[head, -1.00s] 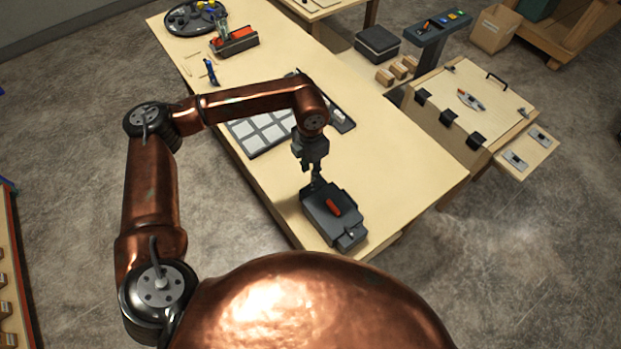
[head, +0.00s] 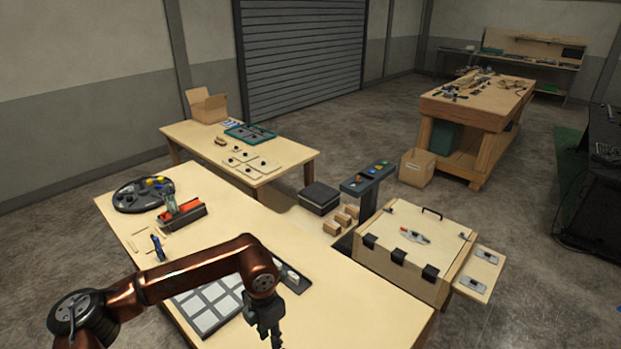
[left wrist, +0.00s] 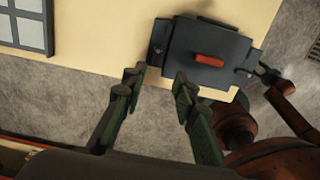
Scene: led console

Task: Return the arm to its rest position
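My left gripper (head: 270,338) hangs at the bottom edge of the head view, on the end of my copper arm. It is over the near part of the workbench, beside the grey tiled panel (head: 203,320). In the left wrist view the gripper's two fingers (left wrist: 156,86) are apart with nothing between them. A dark box with a red handle (left wrist: 208,60) lies on the bench edge beyond the fingertips, with a visible gap in the picture. The box is outside the head view.
A red tool holder (head: 182,217) and a round dark tray (head: 128,203) stand farther back on the bench. A wooden case with black clasps (head: 366,268) stands to the right. Grey floor lies beyond the bench edge.

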